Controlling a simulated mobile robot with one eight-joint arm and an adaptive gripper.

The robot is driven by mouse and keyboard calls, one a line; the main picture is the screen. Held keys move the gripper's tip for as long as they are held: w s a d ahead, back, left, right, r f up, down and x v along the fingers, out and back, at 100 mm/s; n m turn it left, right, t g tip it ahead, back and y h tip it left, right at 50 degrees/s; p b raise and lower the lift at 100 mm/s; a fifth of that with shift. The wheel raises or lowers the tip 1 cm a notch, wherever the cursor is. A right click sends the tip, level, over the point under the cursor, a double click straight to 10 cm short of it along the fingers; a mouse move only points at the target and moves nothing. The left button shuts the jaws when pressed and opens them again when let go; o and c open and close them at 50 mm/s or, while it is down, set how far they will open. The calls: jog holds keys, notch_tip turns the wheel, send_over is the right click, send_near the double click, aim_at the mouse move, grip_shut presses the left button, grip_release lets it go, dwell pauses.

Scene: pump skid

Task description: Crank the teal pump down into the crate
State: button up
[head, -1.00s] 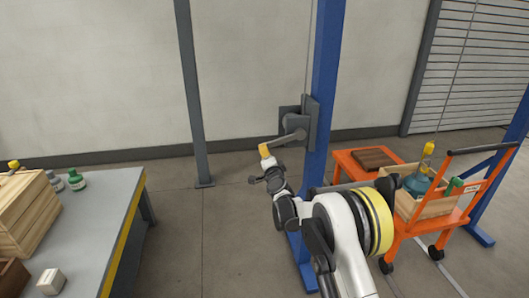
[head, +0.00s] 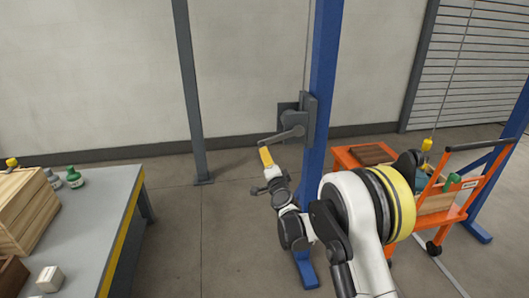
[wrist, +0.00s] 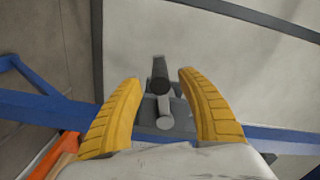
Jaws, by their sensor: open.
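The grey winch (head: 308,115) is mounted on the blue post, with its crank (head: 283,136) pointing left and slightly down. My gripper (head: 266,156) is just below the crank's outer end, its yellow fingers pointing up. In the wrist view my gripper (wrist: 159,77) is open, with the crank (wrist: 160,88) in line between the fingertips; I cannot tell whether they touch it. The teal pump (head: 424,177) shows only partly behind my arm, under the yellow hook (head: 427,145). It is at the wooden crate (head: 436,202); how deep it sits is hidden.
The orange cart (head: 455,216) carries the crate and a brown wooden board (head: 370,153). The blue post (head: 322,90) stands close right of my gripper. A grey workbench (head: 100,215) with a wooden box (head: 25,210) and bottles is at left. Floor between bench and post is clear.

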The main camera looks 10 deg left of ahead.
jog(key=v, duration=0.4)
jog(key=shift+s, duration=0.1)
dwell(1.0)
jog(key=s+d+r+m+t+h, duration=0.1)
jog(key=s+d+r+m+h, duration=0.15)
jog(key=d+r+m, duration=0.65)
jog(key=s+d+r+m+h, duration=0.1)
jog(key=d+r+m+h, duration=0.3)
jog(key=d+r+m, duration=0.6)
jog(key=s+d+m+g+h, duration=0.35)
jog(key=s+d+m, duration=0.7)
jog(key=m, duration=0.65)
jog(key=s+d+f+m+g, duration=0.2)
jog(key=s+d+f+m, duration=0.15)
jog(key=s+m, duration=0.5)
jog(key=s+f+m+g+y, duration=0.1)
jog(key=s+f+m, duration=0.2)
jog(key=s+m, duration=0.3)
jog(key=s+a+f+m+g+y, duration=0.1)
jog(key=s+f+m+g, duration=0.1)
jog(key=s+m, duration=0.4)
jog(key=s+f+m+g+y, duration=0.1)
jog(key=s+f+m, duration=0.3)
jog(key=s, duration=0.5)
jog(key=shift+s+a+f+m+g, duration=0.35)
jog(key=shift+m+g, duration=0.2)
jog(key=shift+m, duration=0.5)
